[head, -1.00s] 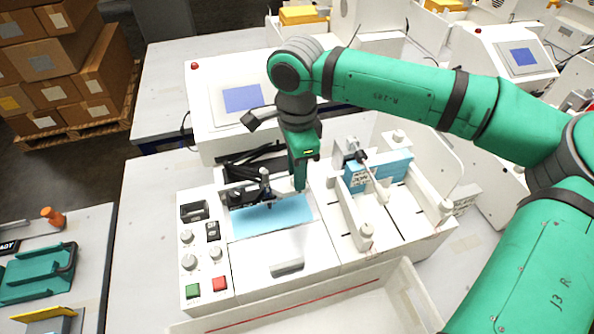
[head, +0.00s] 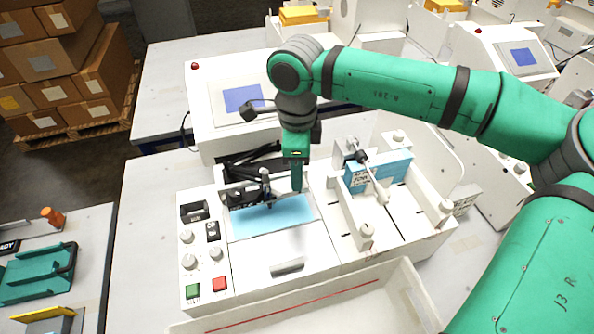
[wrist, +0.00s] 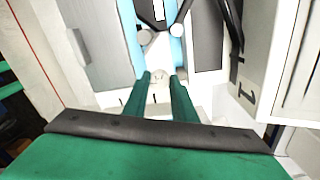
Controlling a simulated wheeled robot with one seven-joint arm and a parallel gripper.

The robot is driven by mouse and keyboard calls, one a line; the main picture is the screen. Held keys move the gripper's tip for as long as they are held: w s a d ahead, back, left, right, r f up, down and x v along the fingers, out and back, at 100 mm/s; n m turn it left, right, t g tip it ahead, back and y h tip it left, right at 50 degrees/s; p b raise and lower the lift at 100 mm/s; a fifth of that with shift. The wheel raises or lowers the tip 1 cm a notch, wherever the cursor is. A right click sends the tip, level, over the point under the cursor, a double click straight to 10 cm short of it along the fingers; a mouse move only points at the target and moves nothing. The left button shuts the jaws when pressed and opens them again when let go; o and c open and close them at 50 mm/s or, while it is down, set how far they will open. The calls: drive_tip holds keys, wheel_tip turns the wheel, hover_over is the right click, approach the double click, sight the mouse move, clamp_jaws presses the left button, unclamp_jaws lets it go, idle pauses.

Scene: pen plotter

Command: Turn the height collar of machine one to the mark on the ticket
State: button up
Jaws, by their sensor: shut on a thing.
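Machine one (head: 285,245) is the white plotter in front of me, with a light blue sheet (head: 270,218) on its bed. My gripper (head: 297,190) points down at the bed's back right, right of the dark pen carriage (head: 265,190). In the wrist view its green fingers (wrist: 162,76) are shut on a small pale round part, which looks like the height collar (wrist: 160,75). Short black marks show on the white surface beside it. The fingers hide the collar in the head view. I cannot make out a ticket.
Knobs and green and red buttons (head: 219,284) are on the left panel. A white tray (head: 320,310) lies in front. Right of the bed are white rails and a blue block (head: 395,170). A screen housing (head: 240,105) stands behind.

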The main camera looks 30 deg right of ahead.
drive_tip(key=o, duration=1)
drive_tip(key=shift+o, duration=0.2)
drive_tip(key=shift+r, duration=0.1)
wheel_tip(320, 180, up, 11)
drive_tip(key=shift+f, duration=0.2)
